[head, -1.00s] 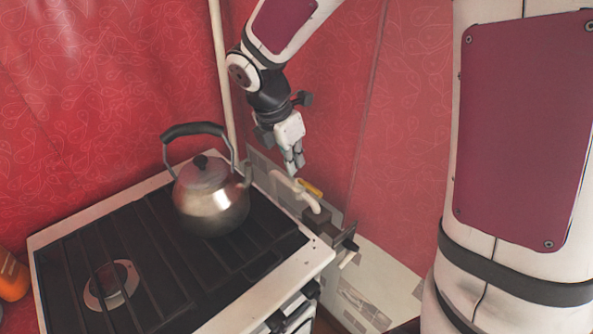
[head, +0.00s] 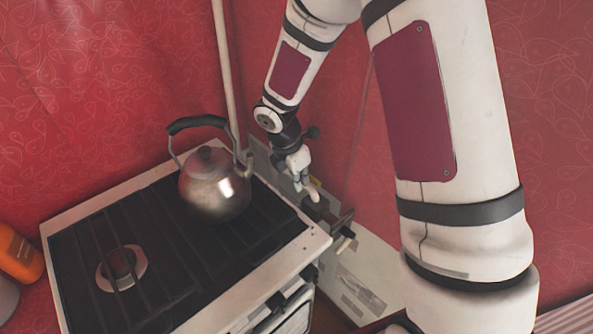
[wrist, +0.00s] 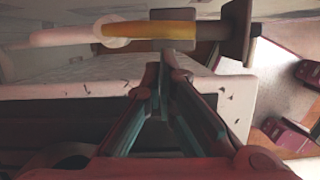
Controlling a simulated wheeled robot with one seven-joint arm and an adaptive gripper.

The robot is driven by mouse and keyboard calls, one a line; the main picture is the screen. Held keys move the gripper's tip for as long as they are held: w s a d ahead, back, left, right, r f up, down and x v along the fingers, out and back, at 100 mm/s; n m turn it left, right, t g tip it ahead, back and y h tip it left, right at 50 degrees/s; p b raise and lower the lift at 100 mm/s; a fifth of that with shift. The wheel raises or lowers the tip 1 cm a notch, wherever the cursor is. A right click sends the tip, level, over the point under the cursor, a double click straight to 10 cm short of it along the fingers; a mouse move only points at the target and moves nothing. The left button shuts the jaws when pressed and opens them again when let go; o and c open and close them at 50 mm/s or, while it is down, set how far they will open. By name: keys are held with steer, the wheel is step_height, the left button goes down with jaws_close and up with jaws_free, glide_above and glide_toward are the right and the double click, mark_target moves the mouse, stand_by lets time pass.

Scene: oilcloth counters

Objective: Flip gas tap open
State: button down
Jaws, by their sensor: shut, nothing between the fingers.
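The gas tap's yellow lever (wrist: 150,31) lies roughly level across the top of the wrist view, along a pale pipe (wrist: 65,37). A brown metal fitting (wrist: 210,31) joins at its right. In the head view only a small bit of the yellow lever (head: 315,182) shows beside my gripper (head: 301,188); the rest is hidden behind it. My gripper is shut and empty, pointing down behind the stove's right edge. In the wrist view the closed fingertips (wrist: 166,72) are just below the lever's right end. I cannot tell whether they touch it.
A steel kettle (head: 214,190) with a black handle stands on the black stove grate (head: 150,235), left of my gripper. A vertical pipe (head: 226,80) rises behind the stove. Red walls close in behind. An orange container (head: 18,256) is at the far left.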

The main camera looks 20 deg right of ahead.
steer(key=shift+d+f, duration=0.15)
steer(key=shift+f, duration=0.3)
steer(key=shift+d, duration=0.1)
steer(key=shift+w+d+r, duration=0.1)
steer(key=shift+d, duration=0.5)
